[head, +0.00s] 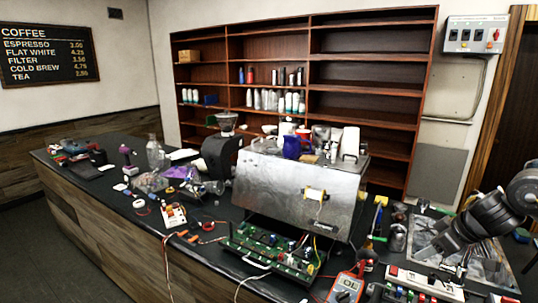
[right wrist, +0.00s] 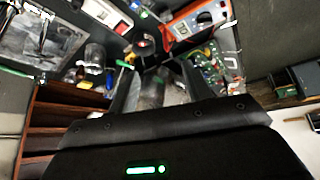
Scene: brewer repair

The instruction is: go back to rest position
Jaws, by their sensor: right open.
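My right gripper (head: 437,250) is at the lower right of the head view, on my dark arm that comes in from the right edge. It is above the right part of the cluttered counter. In the right wrist view its two dark fingers (right wrist: 157,80) stand apart with nothing held between them. My left gripper is in neither view. The metal brewer (head: 292,190) stands on the counter, left of my right gripper. A green circuit board (head: 268,250) lies in front of the brewer and also shows in the right wrist view (right wrist: 211,62).
An orange multimeter (head: 347,287) and a power strip (head: 424,284) lie near the counter's front. A metal tray (head: 487,262) is at right. A grinder (head: 220,150) and several small tools crowd the left. Wooden shelves (head: 268,48) stand behind. Floor shows at lower left.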

